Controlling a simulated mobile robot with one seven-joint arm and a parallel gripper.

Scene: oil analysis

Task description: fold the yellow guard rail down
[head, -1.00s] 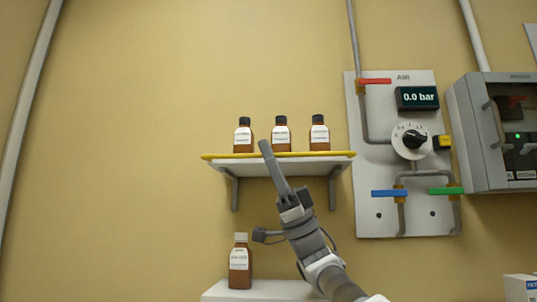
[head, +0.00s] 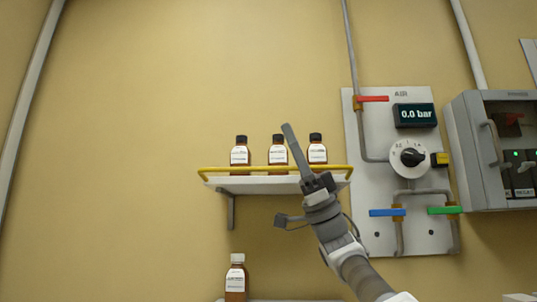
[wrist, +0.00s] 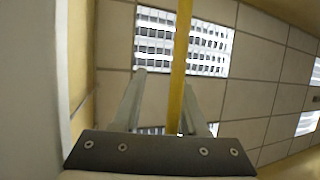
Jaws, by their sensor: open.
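The yellow guard rail (head: 230,169) runs along the front of the small white wall shelf (head: 260,186). It stands a little above the shelf surface, with bent ends, and crosses in front of the bottles' lower parts. My gripper (head: 287,128) is seen edge-on in the head view, its tips pointing up past the shelf, overlapping the rail's right half. In the wrist view, my gripper (wrist: 168,92) is open with the yellow rail (wrist: 181,50) passing between its two fingers, nearer the right one. Contact with the rail cannot be told.
Brown bottles (head: 240,152), (head: 278,151), (head: 317,150) stand on the shelf behind the rail. Another bottle (head: 236,279) stands below. An air panel (head: 384,238) with coloured valve handles and a grey box (head: 490,197) are at right.

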